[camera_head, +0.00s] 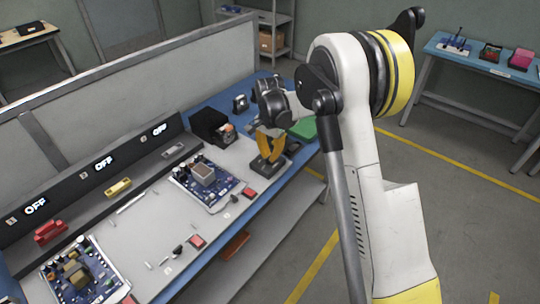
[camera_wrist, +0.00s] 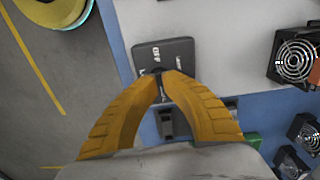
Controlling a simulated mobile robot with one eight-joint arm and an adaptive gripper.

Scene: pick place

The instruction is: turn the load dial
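The load dial sits on a dark grey plate (camera_wrist: 165,50) with white lettering, including "OFF", in the wrist view. In the head view the dark dial unit (camera_head: 266,169) lies at the bench's right end. My gripper (camera_wrist: 160,76) has its yellow fingers converged over the plate, tips close together on the small dark dial knob between them. The fingertips hide most of the knob. In the head view my gripper (camera_head: 269,158) reaches down onto the unit from above.
A black box with a fan (camera_head: 212,126) stands left of my gripper. A circuit board (camera_head: 205,184) and a red button (camera_head: 249,193) lie nearer on the bench. A green item (camera_head: 303,129) lies behind. Three "OFF" displays (camera_head: 103,164) line the back panel.

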